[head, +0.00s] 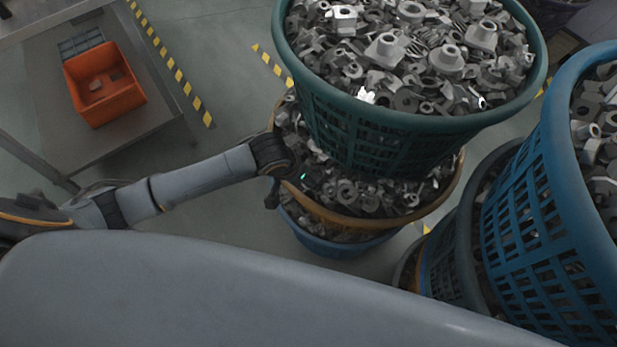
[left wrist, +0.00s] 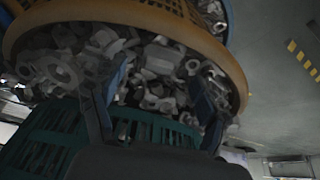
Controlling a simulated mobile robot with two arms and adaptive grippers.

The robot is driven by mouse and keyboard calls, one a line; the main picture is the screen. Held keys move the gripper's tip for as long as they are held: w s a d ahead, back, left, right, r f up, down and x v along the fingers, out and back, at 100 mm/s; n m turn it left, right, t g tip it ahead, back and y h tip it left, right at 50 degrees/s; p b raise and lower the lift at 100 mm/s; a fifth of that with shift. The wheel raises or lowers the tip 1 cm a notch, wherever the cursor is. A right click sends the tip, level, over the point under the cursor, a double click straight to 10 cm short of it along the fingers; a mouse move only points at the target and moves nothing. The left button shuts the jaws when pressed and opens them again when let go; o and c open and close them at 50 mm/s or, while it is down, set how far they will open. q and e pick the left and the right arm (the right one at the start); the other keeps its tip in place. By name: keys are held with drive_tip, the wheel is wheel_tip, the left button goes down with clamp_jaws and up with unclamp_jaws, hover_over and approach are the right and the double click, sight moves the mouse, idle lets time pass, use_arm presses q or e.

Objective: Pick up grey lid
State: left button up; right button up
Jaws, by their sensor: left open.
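I cannot make out a grey lid in either view. My left gripper (left wrist: 157,82) is open in the left wrist view, with its two dark fingers apart. Grey metal parts in the orange-brown basket (left wrist: 232,62) show between and beyond the fingers. I see nothing clearly held, and cannot tell if the fingers touch the parts. In the head view the left arm ends at the left side of the basket stack, by the rim of the orange-brown basket (head: 381,222); its fingers are mostly hidden there. My right gripper is in neither view.
A teal basket (head: 400,130) full of metal parts stands above the orange-brown one, with a blue basket (head: 340,243) beneath. More stacked baskets, including a tall blue one (head: 540,235), stand at right. A metal table (head: 150,150) with an orange bin (head: 125,107) is at upper left.

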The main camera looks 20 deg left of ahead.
use_arm(q)
drive_tip(key=shift+x, duration=1.4)
drive_tip(key=c, duration=1.2)
drive_tip(key=shift+r, duration=0.1)
drive_tip(key=shift+c, duration=0.2)
